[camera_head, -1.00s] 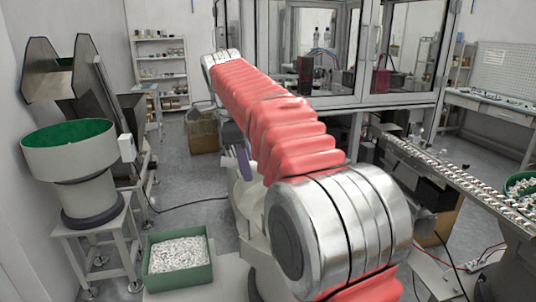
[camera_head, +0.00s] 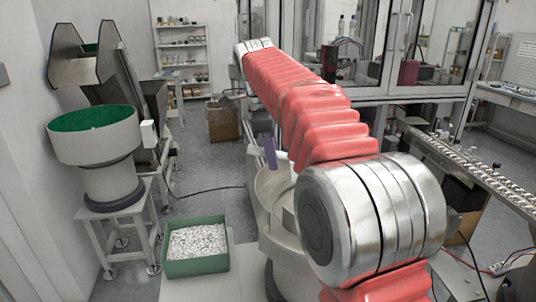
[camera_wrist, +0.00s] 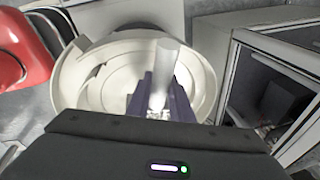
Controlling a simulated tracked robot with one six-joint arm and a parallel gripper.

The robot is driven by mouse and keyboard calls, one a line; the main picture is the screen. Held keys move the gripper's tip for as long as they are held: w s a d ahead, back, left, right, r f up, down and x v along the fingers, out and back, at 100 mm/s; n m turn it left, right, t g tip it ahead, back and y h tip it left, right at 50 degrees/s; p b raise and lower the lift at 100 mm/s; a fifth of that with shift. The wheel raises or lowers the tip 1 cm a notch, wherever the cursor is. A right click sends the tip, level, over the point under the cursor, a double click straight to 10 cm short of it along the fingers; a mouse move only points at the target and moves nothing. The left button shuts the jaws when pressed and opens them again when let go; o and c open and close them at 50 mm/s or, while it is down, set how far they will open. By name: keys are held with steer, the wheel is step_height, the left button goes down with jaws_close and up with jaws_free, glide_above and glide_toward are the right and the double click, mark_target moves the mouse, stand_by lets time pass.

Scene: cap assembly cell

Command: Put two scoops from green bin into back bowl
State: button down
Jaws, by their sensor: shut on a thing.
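The green bin (camera_head: 195,268), full of small white pieces, stands on a low pale platform at lower left in the head view. A pale beige bowl (camera_head: 270,185) is partly hidden behind my red-sleeved arm. A pale bowl with a stepped inner track fills the middle of the wrist view (camera_wrist: 110,75). My gripper (camera_wrist: 160,97), with purple fingers, is shut on a pale, translucent scoop (camera_wrist: 166,62) over this bowl. The fingers also show small above the beige bowl in the head view. Whether the scoop holds pieces is not clear.
A green-lined bowl (camera_head: 95,118) stands on a white stand at left, beside a metal hopper (camera_head: 80,68). A glass-walled cell (camera_head: 390,50) is behind my arm, and a conveyor (camera_head: 465,165) runs at right. Open floor lies between the bin and the shelves.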

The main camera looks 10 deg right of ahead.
steer(key=shift+d+f+y, duration=0.2)
steer(key=shift+f+y, duration=0.2)
steer(key=shift+f, duration=0.7)
steer(key=shift+s+d+r+m+t+y, duration=0.15)
steer(key=shift+d+r+t+y, duration=0.15)
steer(key=shift+d+r+y, duration=0.5)
steer(key=shift+s+d+r+m+t+y, duration=0.1)
steer(key=shift+s+d+r+t+y, duration=0.15)
steer(key=shift+r+y, duration=0.9)
steer(key=shift+s+d+r+m+t+y, duration=0.1)
steer(key=shift+d+r+t+y, duration=0.25)
steer(key=shift+d+r+y, duration=0.6)
steer(key=s+d+r+t+y, duration=0.2)
steer(key=d+r+y, duration=0.3)
steer(key=d, duration=0.1)
steer(key=shift+d+r+m+y, duration=0.3)
steer(key=shift+d+r+m, duration=0.05)
